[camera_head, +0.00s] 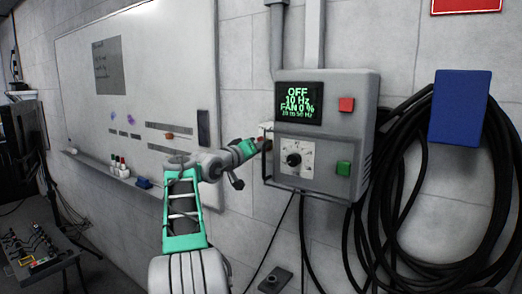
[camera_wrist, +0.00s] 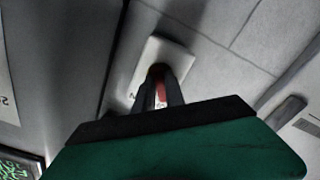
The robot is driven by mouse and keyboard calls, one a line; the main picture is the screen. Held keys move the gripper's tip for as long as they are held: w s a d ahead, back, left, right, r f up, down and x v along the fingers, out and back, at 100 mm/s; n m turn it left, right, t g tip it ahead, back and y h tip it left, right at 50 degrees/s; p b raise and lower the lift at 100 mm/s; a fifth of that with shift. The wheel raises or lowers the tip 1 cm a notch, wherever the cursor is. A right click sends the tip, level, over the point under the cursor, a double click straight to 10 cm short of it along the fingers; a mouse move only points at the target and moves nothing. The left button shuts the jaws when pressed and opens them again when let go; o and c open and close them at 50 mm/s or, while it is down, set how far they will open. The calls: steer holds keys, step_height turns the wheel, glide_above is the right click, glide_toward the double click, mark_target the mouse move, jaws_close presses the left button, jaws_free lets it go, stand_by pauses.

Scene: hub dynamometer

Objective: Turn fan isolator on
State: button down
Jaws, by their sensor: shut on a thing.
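The fan isolator shows in the wrist view as a white plate (camera_wrist: 166,48) on the wall, with a red handle (camera_wrist: 161,93) in front of it. My gripper (camera_wrist: 161,86) is shut on the red handle, its dark fingers on both sides. The fingers hide much of the handle, and its on or off position cannot be told. In the head view my gripper (camera_head: 266,145) reaches the wall just left of the grey control box (camera_head: 352,132). There the isolator is mostly hidden behind it.
The box has a screen (camera_head: 298,103) reading OFF, 10 Hz, FAN 0 %, a dial (camera_head: 294,160), a red button (camera_head: 346,104) and a green button (camera_head: 343,168). Black cables (camera_head: 405,215) hang at right. A whiteboard (camera_head: 150,60) is at left.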

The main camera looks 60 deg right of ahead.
steer(key=shift+m+b, duration=2.85)
steer(key=shift+m, duration=5.35)
steer(key=c, duration=1.4)
jaws_free()
steer(key=shift+a, duration=0.1)
